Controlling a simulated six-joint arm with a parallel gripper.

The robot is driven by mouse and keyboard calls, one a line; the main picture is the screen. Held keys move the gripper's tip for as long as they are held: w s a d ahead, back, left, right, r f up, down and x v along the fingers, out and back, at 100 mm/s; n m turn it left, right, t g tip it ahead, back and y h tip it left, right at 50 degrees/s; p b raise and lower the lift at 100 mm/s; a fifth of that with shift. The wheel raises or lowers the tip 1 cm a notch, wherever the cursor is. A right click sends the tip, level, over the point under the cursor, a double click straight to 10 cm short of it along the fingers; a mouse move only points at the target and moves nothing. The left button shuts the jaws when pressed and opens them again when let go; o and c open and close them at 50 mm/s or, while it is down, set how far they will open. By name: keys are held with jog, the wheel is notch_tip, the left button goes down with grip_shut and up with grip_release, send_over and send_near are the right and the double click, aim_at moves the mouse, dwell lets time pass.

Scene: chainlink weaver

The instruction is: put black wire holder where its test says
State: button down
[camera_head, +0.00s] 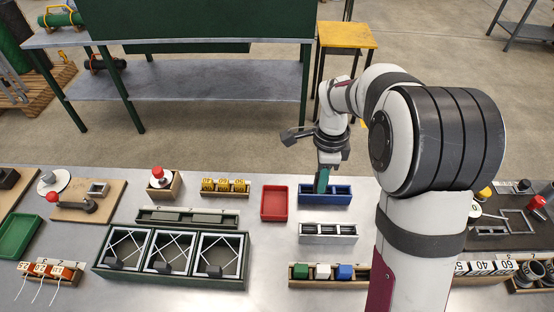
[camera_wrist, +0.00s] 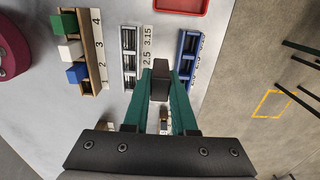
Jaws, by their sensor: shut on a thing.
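My gripper (camera_head: 322,184) hangs over the blue tray (camera_head: 345,188) at the back of the bench in the head view. In the wrist view, its two green fingers (camera_wrist: 160,86) are shut on a dark block (camera_wrist: 160,66), which looks like the black wire holder. The block is gripped at the fingertips and shows between the grey tray (camera_wrist: 129,75) and the blue tray (camera_wrist: 190,42). The grey tray has dark slots and labels reading 2.5 and 3.15. The blue tray's labels are partly hidden by the fingers. I cannot tell how high the block is held.
A tray with green, white and blue blocks (camera_head: 322,271) stands nearest the front. An empty red tray (camera_head: 274,203) is left of the blue tray. A green case with several wire frames (camera_head: 170,279) lies farther left. A row of yellow numbered pieces (camera_head: 225,186) stands at the back.

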jog(key=w+a+f, duration=0.1)
jog(key=a+f, duration=0.2)
jog(key=w+a+f, duration=0.1)
jog(key=a+f, duration=0.3)
jog(key=w+a+f, duration=0.1)
jog(key=a+f, duration=0.2)
jog(key=shift+a+f, duration=0.25)
jog(key=shift+a, duration=0.1)
jog(key=shift+f, duration=0.15)
jog(key=c, duration=0.7)
grip_release()
